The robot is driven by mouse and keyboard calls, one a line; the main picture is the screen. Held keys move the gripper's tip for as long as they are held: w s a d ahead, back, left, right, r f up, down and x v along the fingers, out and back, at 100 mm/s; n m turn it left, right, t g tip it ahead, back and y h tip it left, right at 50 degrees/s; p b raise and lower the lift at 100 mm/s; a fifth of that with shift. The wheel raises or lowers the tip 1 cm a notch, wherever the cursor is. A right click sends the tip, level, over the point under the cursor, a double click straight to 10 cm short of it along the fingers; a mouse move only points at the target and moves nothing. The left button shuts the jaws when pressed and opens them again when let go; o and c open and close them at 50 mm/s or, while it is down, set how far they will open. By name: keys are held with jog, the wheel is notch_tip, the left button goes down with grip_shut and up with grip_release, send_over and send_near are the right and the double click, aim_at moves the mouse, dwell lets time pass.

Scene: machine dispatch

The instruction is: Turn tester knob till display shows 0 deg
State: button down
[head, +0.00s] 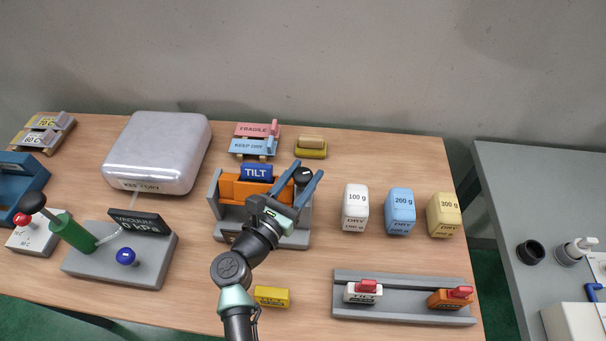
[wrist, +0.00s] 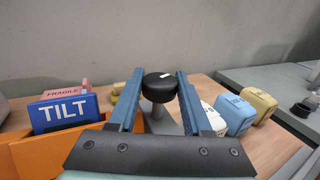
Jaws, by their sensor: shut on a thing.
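The grey tilt tester (head: 222,222) stands mid-table with an orange block (head: 240,188) in it. A blue TILT sign (head: 257,171) stands at its back and also shows in the wrist view (wrist: 63,110). No degree reading is legible in either view. The black knob (wrist: 160,85) with a white mark on top sits on a grey post at the tester's right side; it also shows in the head view (head: 303,175). My gripper (head: 305,178) is shut on the knob, with one blue finger on each side. My arm hides part of the tester's front.
A vacuum tester (head: 150,265) with a green handle stands at left, below a large silver case (head: 158,150). White, blue and yellow weights (head: 400,210) stand at right. A grey rail (head: 400,312) with two red-topped pieces and a yellow block (head: 272,296) lie in front.

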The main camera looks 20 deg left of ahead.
jog(key=m+h+b, duration=0.1)
jog(key=h+b, duration=0.1)
jog(key=shift+a+f+m+g+h, duration=0.2)
jog(key=shift+f+m+g+h, duration=0.1)
jog(key=shift+f+m, duration=0.1)
jog(key=m+g+h+b, duration=0.2)
jog(key=m+h+b, duration=0.1)
jog(key=b, duration=0.3)
jog(key=shift+h+b, duration=0.4)
jog(key=shift+h, duration=0.4)
jog(key=m+g+h+b, duration=0.2)
jog(key=b, duration=0.3)
jog(key=shift+d+h, duration=0.1)
jog(key=shift+h, duration=0.3)
jog(key=shift+r+m+g+h+b, duration=0.15)
jog(key=shift+m+g+h+b, duration=0.25)
jog(key=shift+b, duration=0.45)
jog(key=shift+d+r+m+g+b, duration=0.1)
jog(key=shift+r+m+g+b, duration=0.15)
jog(key=shift+g+b, duration=0.2)
jog(key=shift+c, duration=1.7)
grip_release()
